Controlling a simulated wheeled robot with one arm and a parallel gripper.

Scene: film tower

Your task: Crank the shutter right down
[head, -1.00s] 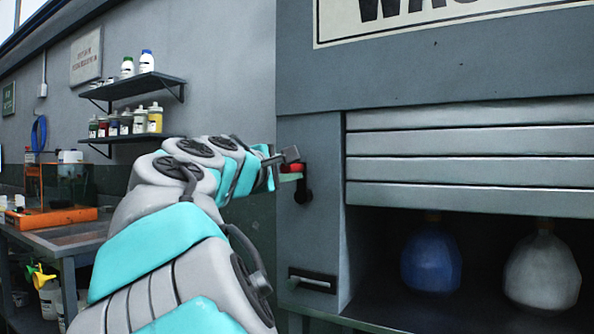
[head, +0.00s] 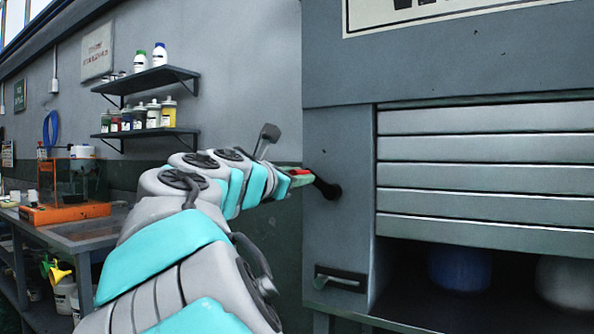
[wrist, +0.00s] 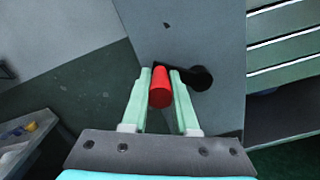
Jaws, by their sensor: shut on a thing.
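The grey slatted shutter (head: 480,178) hangs partly lowered over the cabinet opening, with an open gap below its bottom slat. The crank (head: 325,187) is a black arm on the cabinet's front panel, left of the shutter, with a red handle (wrist: 160,88). In the head view the crank arm points left from its pivot. My gripper (wrist: 161,80) is shut on the red handle, one pale green finger on each side of it. In the head view my gripper (head: 298,178) is seen side-on and partly hides the handle.
Behind the gap stand a blue bottle (head: 460,268) and a whitish bottle (head: 566,280), their tops hidden by the shutter. A drawer-like handle (head: 340,279) sits low on the panel. A workbench (head: 75,232) and wall shelves (head: 150,80) are at left.

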